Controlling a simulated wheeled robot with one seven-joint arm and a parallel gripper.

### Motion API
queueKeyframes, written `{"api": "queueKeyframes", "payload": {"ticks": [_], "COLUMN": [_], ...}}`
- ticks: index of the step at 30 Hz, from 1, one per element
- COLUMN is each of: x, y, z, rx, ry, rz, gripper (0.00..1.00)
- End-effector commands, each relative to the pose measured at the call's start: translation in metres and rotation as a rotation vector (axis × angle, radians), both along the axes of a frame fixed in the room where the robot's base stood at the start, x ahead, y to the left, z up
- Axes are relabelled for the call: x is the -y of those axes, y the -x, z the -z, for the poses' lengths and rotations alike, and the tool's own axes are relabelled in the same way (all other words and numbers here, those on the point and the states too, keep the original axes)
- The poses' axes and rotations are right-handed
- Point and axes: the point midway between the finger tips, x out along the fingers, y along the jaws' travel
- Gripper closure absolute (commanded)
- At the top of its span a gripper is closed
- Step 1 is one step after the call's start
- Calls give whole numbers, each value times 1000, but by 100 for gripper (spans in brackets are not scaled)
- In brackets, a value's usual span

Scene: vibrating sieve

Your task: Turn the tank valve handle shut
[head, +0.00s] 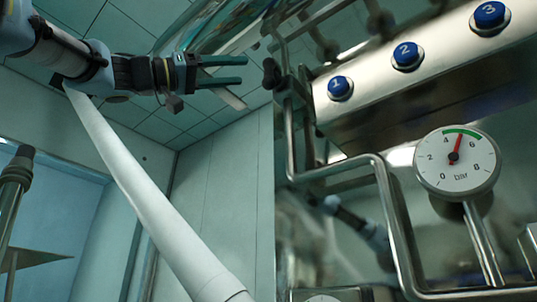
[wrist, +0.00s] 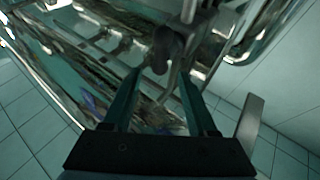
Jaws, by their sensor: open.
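A dark rounded knob (head: 271,73) sits on the steel pipework at the left side of the machine in the head view. It looks like the valve handle, though its shape is hard to make out. In the wrist view the dark knob (wrist: 165,50) appears just beyond the fingertips, roughly between them. My gripper (head: 244,71) is open and empty, with its two fingers pointing right towards the knob in the head view. A small gap shows between fingertips and knob there. In the wrist view my gripper (wrist: 158,73) has its fingers spread apart.
A steel panel (head: 440,85) carries blue buttons numbered 1, 2 and 3 (head: 489,14). Below it is a round dial gauge (head: 457,162) with a red needle. A bent steel pipe (head: 385,190) runs in front of the machine. Open room lies left of the machine.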

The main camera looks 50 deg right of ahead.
Motion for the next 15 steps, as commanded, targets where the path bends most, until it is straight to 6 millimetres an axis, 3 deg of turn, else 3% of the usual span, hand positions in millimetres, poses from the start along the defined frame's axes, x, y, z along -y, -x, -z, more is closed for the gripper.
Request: {"api": "queueKeyframes", "payload": {"ticks": [6,15], "x": [33,65], "y": [22,41], "z": [-22,-34], "rx": [-2,-3], "ry": [-4,-4], "rz": [2,0], "gripper": [42,42]}}
